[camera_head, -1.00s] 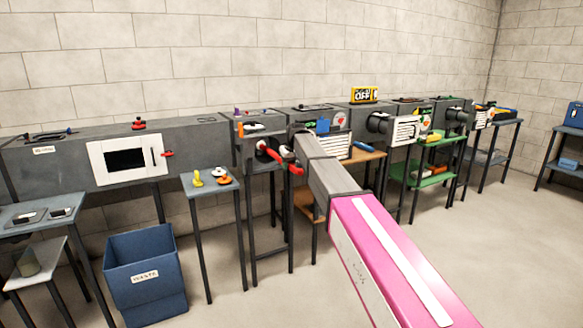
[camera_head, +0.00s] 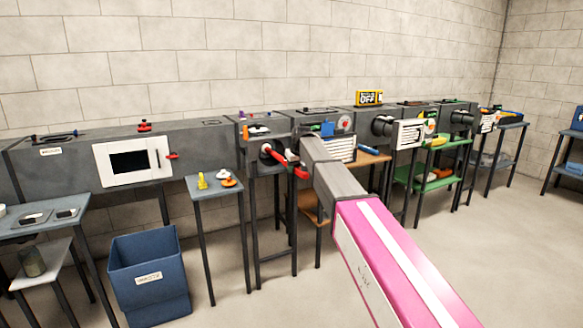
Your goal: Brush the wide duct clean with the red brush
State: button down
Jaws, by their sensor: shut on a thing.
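A red handle, taken to be the red brush (camera_head: 279,157), lies by the dark round port (camera_head: 265,150) of a grey duct section left of centre. My gripper (camera_head: 292,160) is small and partly hidden by my arm; it is shut on this red thing. Whether bristles are inside the port cannot be told. Which duct counts as the wide one is not labelled legibly.
A blue bin (camera_head: 150,270) stands on the floor at the left. A small table (camera_head: 207,188) holds yellow, white and orange items. A green shelf (camera_head: 425,182) and other ducts stand to the right. Floor at the lower right is open.

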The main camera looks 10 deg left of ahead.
jog(key=s+d, duration=0.8)
jog(key=s, duration=0.4)
jog(key=s+d, duration=0.8)
jog(key=s, duration=0.3)
jog(key=shift+s, duration=0.35)
dwell(0.4)
jog(key=shift+d, duration=0.1)
